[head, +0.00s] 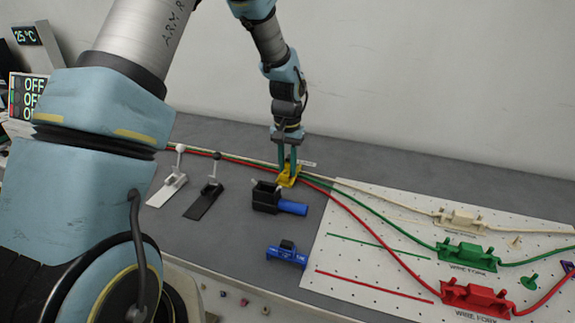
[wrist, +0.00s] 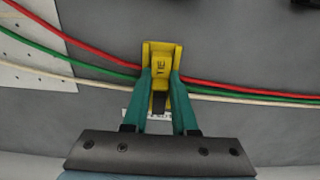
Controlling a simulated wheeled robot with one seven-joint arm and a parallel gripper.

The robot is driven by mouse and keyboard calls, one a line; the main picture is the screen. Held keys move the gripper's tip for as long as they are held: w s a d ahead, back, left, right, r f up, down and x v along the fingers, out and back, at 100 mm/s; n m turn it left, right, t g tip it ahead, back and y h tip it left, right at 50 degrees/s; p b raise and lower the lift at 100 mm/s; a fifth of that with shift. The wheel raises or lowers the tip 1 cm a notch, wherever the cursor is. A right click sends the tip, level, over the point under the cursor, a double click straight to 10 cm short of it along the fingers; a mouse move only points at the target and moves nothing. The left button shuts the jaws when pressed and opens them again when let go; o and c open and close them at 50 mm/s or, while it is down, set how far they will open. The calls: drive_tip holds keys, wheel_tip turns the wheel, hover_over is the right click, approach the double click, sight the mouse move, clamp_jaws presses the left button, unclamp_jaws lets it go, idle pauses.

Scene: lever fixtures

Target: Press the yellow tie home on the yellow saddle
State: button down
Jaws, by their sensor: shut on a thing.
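My gripper (head: 288,170) points down at the yellow fixture on the grey bench in the head view. In the wrist view my gripper (wrist: 161,82) has its two green fingers shut on the yellow tie (wrist: 160,68), a piece marked "TIE". The yellow saddle (head: 288,183) is at the same spot, low on the bench. The red, green and white wires meet the yellow parts from both sides. Tie and saddle are the same yellow, so I cannot tell where one ends or how far down the tie sits.
Right of my gripper is a perforated white board (head: 375,225) with white, green and red wire forks. A black block with a blue cylinder (head: 292,207) and a blue fixture (head: 287,256) stand nearer. White and black levers (head: 206,200) stand left. Bare bench lies behind.

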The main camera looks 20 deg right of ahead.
drive_tip(key=c, duration=0.6)
unclamp_jaws()
drive_tip(key=shift+o, duration=0.2)
drive_tip(key=o, duration=0.4)
drive_tip(key=shift+r+p, duration=2.6)
drive_tip(key=shift+r, duration=0.95)
